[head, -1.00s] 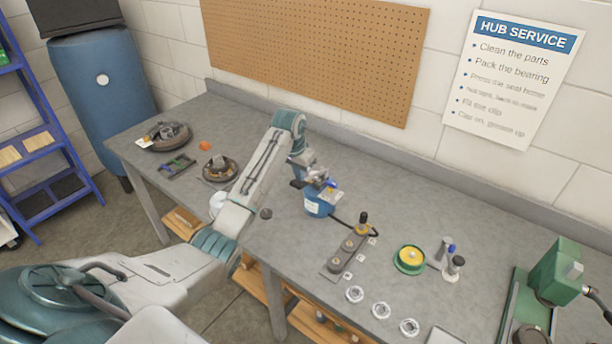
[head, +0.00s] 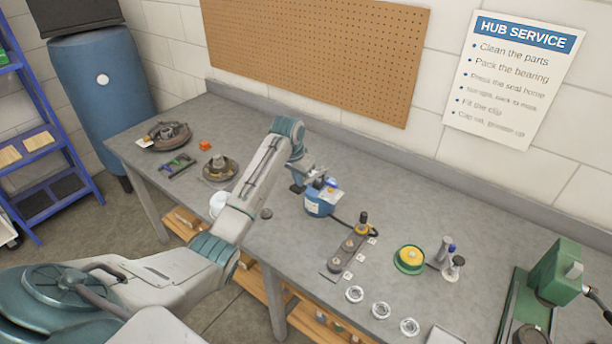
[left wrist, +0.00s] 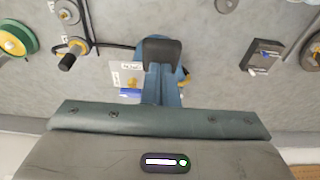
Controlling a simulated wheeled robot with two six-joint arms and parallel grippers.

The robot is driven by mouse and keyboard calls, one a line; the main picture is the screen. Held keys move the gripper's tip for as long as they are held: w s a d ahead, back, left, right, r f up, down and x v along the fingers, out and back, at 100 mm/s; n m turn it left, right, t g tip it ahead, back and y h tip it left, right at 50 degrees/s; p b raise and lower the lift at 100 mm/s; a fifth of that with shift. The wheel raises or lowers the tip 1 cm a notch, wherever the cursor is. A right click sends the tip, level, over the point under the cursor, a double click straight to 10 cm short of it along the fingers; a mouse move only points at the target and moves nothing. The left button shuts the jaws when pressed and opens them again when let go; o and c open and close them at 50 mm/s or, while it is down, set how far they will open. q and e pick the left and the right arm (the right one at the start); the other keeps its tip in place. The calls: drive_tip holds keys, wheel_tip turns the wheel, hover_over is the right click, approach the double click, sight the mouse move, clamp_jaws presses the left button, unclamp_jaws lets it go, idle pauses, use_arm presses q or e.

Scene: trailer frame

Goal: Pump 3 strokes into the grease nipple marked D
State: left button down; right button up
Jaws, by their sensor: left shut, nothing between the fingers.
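The blue grease pump (head: 318,206) stands on the bench with a pale label on its side. My left gripper (head: 322,181) is shut and empty, low over the pump's top. In the left wrist view its dark fingertips (left wrist: 162,52) cover the middle of the pump (left wrist: 130,78), so contact with the lever cannot be told. A black hose runs from the pump to a black-topped coupler (head: 363,219) at the far end of the nipple block (head: 345,254). Small white tags lie along the block; their letters are too small to read. My right gripper is not in view.
Several pale rings (head: 381,310) lie at the front edge. A green press (head: 555,275) is far right. Hub parts (head: 220,168) lie left of my arm.

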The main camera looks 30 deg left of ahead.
sight(298, 190)
use_arm(q)
drive_tip(key=shift+f, duration=0.3)
drive_tip(key=shift+s+f, duration=0.1)
drive_tip(key=shift+s+f, duration=0.1)
drive_tip(key=shift+f, duration=1)
drive_tip(key=shift+s+b+x, duration=0.2)
drive_tip(key=shift+b+x, duration=0.25)
drive_tip(key=shift+x, duration=0.55)
drive_tip(key=shift+r, duration=0.1)
drive_tip(key=shift+w+r+p, duration=0.1)
drive_tip(key=shift+r+p, duration=0.4)
drive_tip(key=shift+r, duration=1.05)
drive_tip(key=w+v, duration=0.1)
drive_tip(key=v, duration=0.7)
drive_tip(key=shift+w+r, duration=0.4)
drive_tip(key=shift+w, duration=0.25)
